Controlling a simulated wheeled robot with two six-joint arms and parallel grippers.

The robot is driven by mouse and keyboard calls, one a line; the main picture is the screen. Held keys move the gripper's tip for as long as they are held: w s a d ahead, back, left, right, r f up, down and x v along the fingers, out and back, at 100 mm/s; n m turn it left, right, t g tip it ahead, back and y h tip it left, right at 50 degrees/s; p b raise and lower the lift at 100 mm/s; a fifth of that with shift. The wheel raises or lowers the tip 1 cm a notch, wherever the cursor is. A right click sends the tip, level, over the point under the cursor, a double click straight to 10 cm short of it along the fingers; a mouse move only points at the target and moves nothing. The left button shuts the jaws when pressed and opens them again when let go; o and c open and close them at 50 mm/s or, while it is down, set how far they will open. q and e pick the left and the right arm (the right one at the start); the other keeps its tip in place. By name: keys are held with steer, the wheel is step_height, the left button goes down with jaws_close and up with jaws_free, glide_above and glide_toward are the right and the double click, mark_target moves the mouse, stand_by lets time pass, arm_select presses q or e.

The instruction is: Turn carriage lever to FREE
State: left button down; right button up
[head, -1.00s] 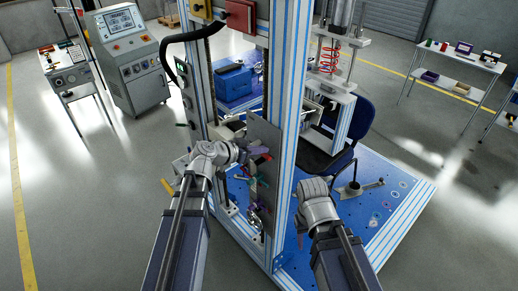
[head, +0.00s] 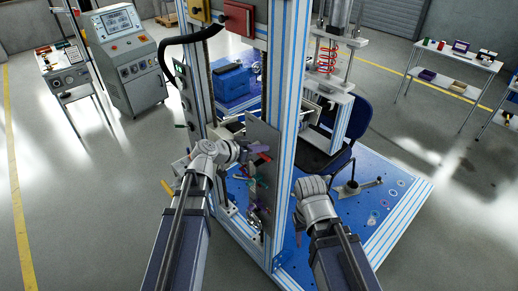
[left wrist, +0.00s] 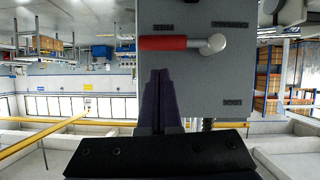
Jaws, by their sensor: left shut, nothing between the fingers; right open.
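The lever has a red grip (left wrist: 162,43) and a silver pivot (left wrist: 214,43). It lies level across the grey panel (left wrist: 180,90) in the left wrist view, grip to the left and pivot to the right. In the head view my left gripper (head: 257,149) is at the panel (head: 263,132), beside a red handle (head: 265,158). My right gripper (head: 298,232) is open, away from the panel.
A blue-striped upright (head: 288,110) stands right beside the panel. A green lever (head: 241,177) and other small coloured parts are lower on the frame. The blue base plate (head: 395,185) and a dark blue chair (head: 340,155) lie to the right.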

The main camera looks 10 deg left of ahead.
arm_select(q)
steer(key=d+r+p+v, duration=0.1)
steer(key=p+v, duration=0.4)
steer(key=v, duration=0.5)
steer(key=shift+a+r, duration=0.25)
steer(key=shift+r, duration=0.45)
arm_select(e)
step_height(320, 180, up, 7)
steer(key=shift+a+f, duration=0.2)
steer(key=shift+a, duration=0.2)
steer(key=shift+s, duration=0.1)
